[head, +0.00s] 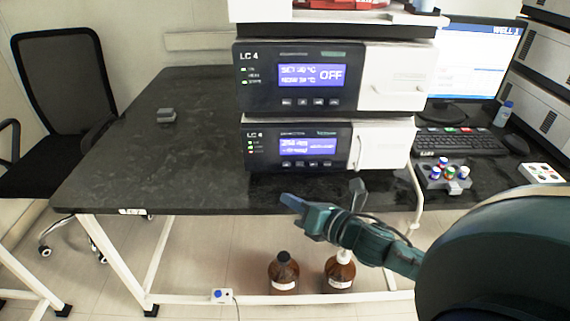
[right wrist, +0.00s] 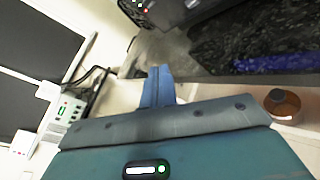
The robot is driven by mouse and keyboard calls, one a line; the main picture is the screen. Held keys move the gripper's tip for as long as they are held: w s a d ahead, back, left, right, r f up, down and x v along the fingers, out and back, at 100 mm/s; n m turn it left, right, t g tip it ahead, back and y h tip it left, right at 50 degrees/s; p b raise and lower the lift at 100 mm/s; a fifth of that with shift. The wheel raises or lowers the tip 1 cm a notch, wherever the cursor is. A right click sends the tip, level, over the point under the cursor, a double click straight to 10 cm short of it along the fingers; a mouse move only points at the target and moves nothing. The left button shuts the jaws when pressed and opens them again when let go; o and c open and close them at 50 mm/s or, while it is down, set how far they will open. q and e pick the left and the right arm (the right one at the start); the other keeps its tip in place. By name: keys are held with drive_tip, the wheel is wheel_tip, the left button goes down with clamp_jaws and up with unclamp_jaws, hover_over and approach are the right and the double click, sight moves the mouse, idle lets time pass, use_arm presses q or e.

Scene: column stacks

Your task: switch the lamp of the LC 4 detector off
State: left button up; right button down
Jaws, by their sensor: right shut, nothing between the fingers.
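The LC 4 detector (head: 365,147) is the lowest module of the stack on the dark bench. Its lit blue display (head: 307,145) reads about 254 nm, with smaller text too blurred to read. Small keys (head: 306,165) sit under the display, and small status lights (head: 250,147) are at its left. My right gripper (head: 290,201) is shut and empty, in front of the bench edge, below the detector and apart from it. Its blue fingers (right wrist: 157,85) show closed together in the right wrist view. My left gripper is in neither view.
Above the detector is another LC 4 module (head: 395,80) showing OFF. A vial rack (head: 445,176), keyboard (head: 460,142) and monitor (head: 470,65) stand to the right. The bench (head: 150,150) left of the stack is mostly clear. Brown bottles (head: 284,272) stand below.

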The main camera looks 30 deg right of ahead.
sight(286, 164)
drive_tip(key=w+d, duration=0.1)
drive_tip(key=w, duration=0.1)
drive_tip(key=w+d+b, duration=0.1)
drive_tip(key=w, duration=0.1)
drive_tip(key=w+d, duration=0.1)
drive_tip(key=w, duration=0.1)
drive_tip(key=shift+w+d+b, duration=0.1)
drive_tip(key=shift+d+b, duration=0.2)
drive_tip(key=shift+d, duration=0.05)
drive_tip(key=shift+w+d, duration=0.3)
drive_tip(key=shift+w, duration=0.15)
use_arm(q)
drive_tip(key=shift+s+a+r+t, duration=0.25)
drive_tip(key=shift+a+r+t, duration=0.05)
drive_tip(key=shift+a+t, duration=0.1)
use_arm(e)
drive_tip(key=shift+w+d, duration=0.1)
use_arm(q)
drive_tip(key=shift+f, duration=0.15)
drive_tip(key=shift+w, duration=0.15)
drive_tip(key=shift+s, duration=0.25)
use_arm(e)
drive_tip(key=shift+w, duration=0.1)
idle(0.4)
drive_tip(key=shift+w+d, duration=0.2)
drive_tip(key=shift+w, duration=0.05)
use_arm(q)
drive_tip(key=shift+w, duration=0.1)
